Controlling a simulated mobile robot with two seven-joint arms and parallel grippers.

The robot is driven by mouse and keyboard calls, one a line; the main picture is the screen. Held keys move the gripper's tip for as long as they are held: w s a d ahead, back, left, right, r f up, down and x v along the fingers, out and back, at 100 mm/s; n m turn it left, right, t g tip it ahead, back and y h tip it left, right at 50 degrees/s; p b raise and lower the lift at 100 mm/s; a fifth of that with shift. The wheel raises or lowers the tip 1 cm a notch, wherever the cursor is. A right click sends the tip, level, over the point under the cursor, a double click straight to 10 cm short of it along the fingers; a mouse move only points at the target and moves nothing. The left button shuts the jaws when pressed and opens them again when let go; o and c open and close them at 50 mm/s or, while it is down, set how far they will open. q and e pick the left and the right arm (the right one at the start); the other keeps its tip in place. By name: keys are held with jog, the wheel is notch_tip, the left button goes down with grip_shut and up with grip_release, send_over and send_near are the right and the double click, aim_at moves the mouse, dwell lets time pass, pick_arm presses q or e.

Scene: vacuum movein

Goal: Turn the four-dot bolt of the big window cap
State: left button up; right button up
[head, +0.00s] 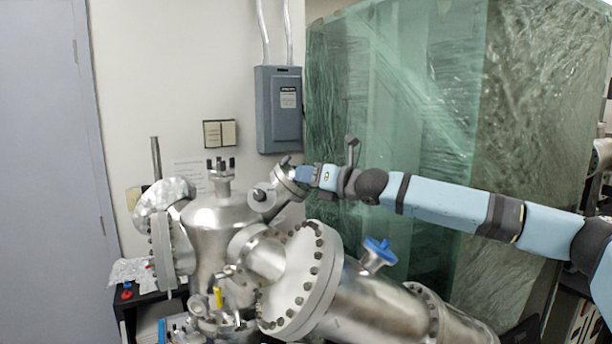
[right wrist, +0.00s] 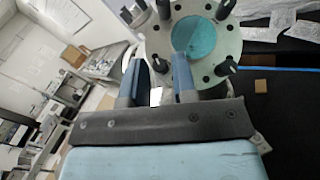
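The window cap is a round grey flange (right wrist: 218,45) with a teal glass window (right wrist: 194,38) and dark bolts around its rim, seen in the right wrist view. In the head view a small tilted flange (head: 285,182) stands at the end of a tube, partly covered by my right gripper (head: 303,174). In the wrist view the two blue fingers (right wrist: 160,72) are apart at the cap's lower left edge. A dark bolt (right wrist: 159,65) shows between or just beyond the fingertips; contact cannot be told. Dot marks on the bolts are too small to read. My left gripper is not in view.
The steel chamber (head: 213,235) stands below and left of the gripper. A large bolted flange (head: 300,285) and a blue-handled valve (head: 379,250) are close below my right arm. A green plastic-wrapped enclosure (head: 400,90) stands behind the arm. A grey electrical box (head: 279,110) hangs on the wall.

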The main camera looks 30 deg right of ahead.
jog(key=shift+w+a, duration=0.1)
jog(key=shift+w, duration=0.1)
grip_shut()
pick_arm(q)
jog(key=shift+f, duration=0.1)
pick_arm(e)
jog(key=shift+f, duration=0.1)
jog(key=shift+a+m+h, duration=0.1)
jog(key=shift+m+h, duration=0.4)
jog(key=m+g+h, duration=0.1)
jog(key=m+h, duration=0.2)
jog(key=m, duration=0.1)
jog(key=m+g+h, duration=0.2)
jog(key=m+h, duration=0.1)
jog(key=m, duration=0.1)
jog(key=a+r+m+g+h, duration=0.1)
jog(key=m+h, duration=0.3)
jog(key=shift+m, duration=0.3)
jog(key=shift+g, duration=0.4)
